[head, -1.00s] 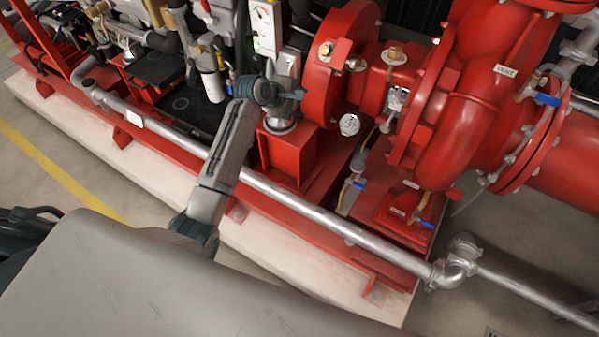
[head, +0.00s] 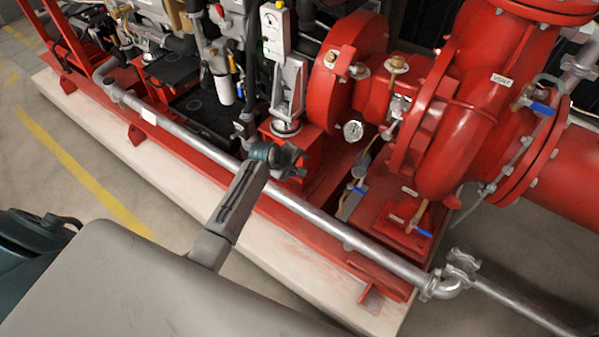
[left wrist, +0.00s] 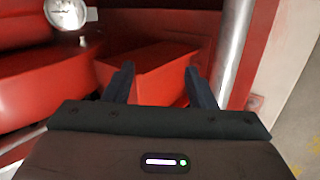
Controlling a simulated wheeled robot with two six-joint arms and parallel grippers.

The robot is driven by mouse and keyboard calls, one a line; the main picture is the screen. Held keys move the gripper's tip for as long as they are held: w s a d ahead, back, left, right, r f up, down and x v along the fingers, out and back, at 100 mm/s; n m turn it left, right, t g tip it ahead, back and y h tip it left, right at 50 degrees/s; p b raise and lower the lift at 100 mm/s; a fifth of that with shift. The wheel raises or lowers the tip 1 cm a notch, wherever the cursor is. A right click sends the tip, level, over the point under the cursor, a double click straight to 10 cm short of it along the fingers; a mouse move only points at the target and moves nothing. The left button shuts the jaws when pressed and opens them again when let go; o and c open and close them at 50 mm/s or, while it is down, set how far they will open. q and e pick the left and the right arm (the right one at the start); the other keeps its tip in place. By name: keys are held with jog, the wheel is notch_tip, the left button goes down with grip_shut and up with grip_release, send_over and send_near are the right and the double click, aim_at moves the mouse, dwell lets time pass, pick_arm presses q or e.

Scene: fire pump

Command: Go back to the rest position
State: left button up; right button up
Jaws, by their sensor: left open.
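My left gripper (head: 299,164) is open and empty in the head view, at the end of my grey arm that comes in from the lower left. It is in front of the red pump base, above the silver pipe (head: 203,145). In the left wrist view its two dark fingers (left wrist: 160,88) stand apart with nothing between them. A red box-shaped part (left wrist: 150,72) of the pump frame shows beyond them. My right gripper is in neither view.
The red pump (head: 440,150) with its gauge (head: 353,131) and blue-handled valves fills the right. The engine stands at upper left. The pale plinth (head: 180,178) and open floor with a yellow line (head: 82,172) lie at left.

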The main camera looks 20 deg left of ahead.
pick_arm(q)
jog(key=shift+s+d+f, duration=0.1)
jog(key=shift+s+f, duration=0.4)
jog(key=shift+f, duration=0.15)
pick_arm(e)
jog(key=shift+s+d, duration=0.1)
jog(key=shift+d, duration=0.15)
pick_arm(q)
jog(key=s+a+f+m+g+y, duration=0.1)
jog(key=s+a+f+m+g, duration=0.15)
jog(key=s+f, duration=1)
jog(key=s+a+f+m+g+y, duration=0.15)
jog(key=s+f+m, duration=0.25)
jog(key=s+f, duration=0.8)
jog(key=s+f+m+g, duration=0.1)
jog(key=s+f+m, duration=0.3)
jog(key=s, duration=0.9)
jog(key=s+f+m+y, duration=0.1)
jog(key=s+f+m, duration=0.3)
jog(key=s+f, duration=0.4)
jog(key=s, duration=0.6)
jog(key=shift+s+a+g, duration=0.25)
jog(key=shift+s+g, duration=0.05)
jog(key=shift+g, duration=0.1)
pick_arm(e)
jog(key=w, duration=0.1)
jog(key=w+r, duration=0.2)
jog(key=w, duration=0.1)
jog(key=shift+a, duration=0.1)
